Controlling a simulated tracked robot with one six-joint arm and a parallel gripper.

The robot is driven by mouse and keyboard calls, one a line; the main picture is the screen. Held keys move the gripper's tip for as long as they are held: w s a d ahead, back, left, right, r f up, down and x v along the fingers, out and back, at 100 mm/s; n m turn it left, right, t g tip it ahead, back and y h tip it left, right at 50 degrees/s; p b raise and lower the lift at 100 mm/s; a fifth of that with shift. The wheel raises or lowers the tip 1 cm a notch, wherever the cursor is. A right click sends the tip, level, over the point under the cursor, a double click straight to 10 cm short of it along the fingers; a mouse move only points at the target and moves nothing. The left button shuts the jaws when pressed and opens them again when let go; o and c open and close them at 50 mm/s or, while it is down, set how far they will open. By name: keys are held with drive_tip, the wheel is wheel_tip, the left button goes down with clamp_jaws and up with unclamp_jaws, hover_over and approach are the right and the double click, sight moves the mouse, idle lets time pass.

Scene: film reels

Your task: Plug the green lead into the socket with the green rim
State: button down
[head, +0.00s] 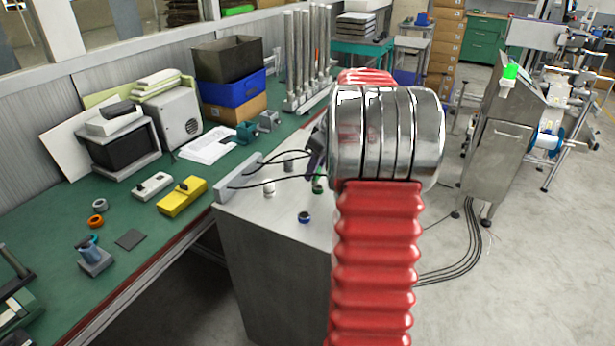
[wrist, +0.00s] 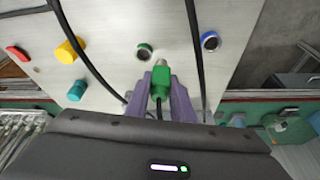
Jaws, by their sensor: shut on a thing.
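In the wrist view, the green lead's plug (wrist: 160,82) sits between the two purple fingers of my gripper (wrist: 161,88), which is shut on it. Its grey tip points up the picture, away from the gripper. The socket with the green rim (wrist: 144,51) is just beyond the tip and slightly left of it, on the pale panel. It looks empty, and the plug appears apart from it; the height of the gap is unclear. In the head view, my gripper (head: 316,155) is mostly hidden behind my arm, over the metal box top.
A socket with a blue rim (wrist: 209,41) is right of the green one. A yellow piece (wrist: 70,50), a teal piece (wrist: 77,90) and a red piece (wrist: 18,53) lie left. Black cables cross the panel on both sides of my gripper. A green workbench (head: 60,215) stands left.

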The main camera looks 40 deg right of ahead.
sight(318, 176)
drive_tip(key=w+d+m, duration=0.1)
drive_tip(key=w+d+r+m+h, duration=0.1)
drive_tip(key=d, duration=0.1)
drive_tip(key=shift+d+r, duration=0.2)
drive_tip(key=shift+f, duration=0.2)
drive_tip(key=shift+f, duration=2.75)
drive_tip(key=shift+f, duration=0.4)
drive_tip(key=c, duration=1.8)
unclamp_jaws()
drive_tip(key=shift+s, duration=0.1)
drive_tip(key=shift+v, duration=5.5)
